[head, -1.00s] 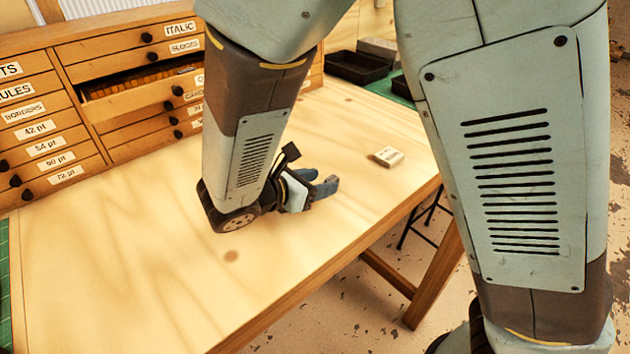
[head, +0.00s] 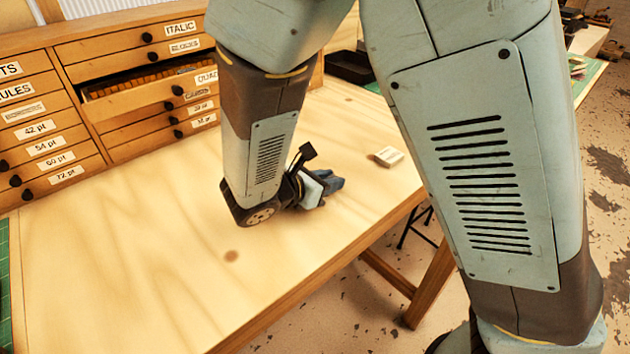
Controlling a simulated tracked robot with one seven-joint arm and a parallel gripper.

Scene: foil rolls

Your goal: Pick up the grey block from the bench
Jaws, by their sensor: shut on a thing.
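My gripper (head: 334,184) is low over the bench (head: 130,240), in the middle of the head view. Its blue-grey fingers are closed together on a small thing, probably the grey block. That thing is hidden between the fingers, and I cannot make out its shape or whether it touches the bench top.
A small pale box with dark markings (head: 388,156) lies on the bench to the right of my gripper, apart from it. A drawer cabinet (head: 100,110) with one open drawer (head: 150,98) stands along the back left. A black tray (head: 352,67) is at the back. The bench's front left is clear.

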